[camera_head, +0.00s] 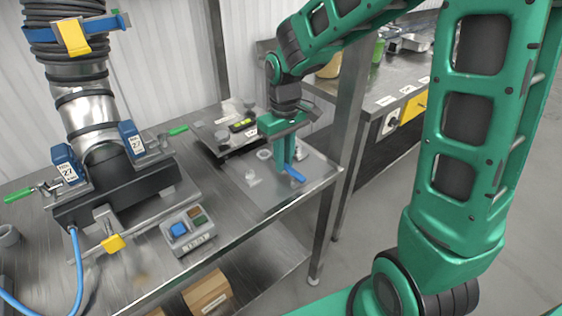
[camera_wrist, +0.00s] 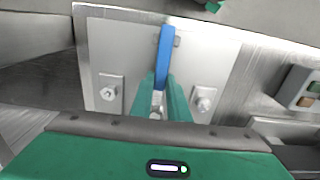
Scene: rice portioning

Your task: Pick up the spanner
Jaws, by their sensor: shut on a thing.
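The spanner shows as a blue bar (camera_wrist: 164,55) between my gripper's green fingers (camera_wrist: 161,97) in the wrist view. In the head view its blue end (camera_head: 295,175) sticks out to the lower right of my gripper (camera_head: 286,168). My gripper points down and is shut on the spanner, over a pale plate (camera_wrist: 105,30) at the bench's right end. The fingers hide the rest of the spanner. I cannot tell whether it touches the plate.
Small bolt-like fittings (camera_wrist: 203,99) sit on the plate on both sides of my fingers. A dark scale-like unit (camera_head: 207,135) stands behind. A control box (camera_head: 188,230) and a large clamped pipe machine (camera_head: 110,180) stand to the left. The bench edge is close on the right.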

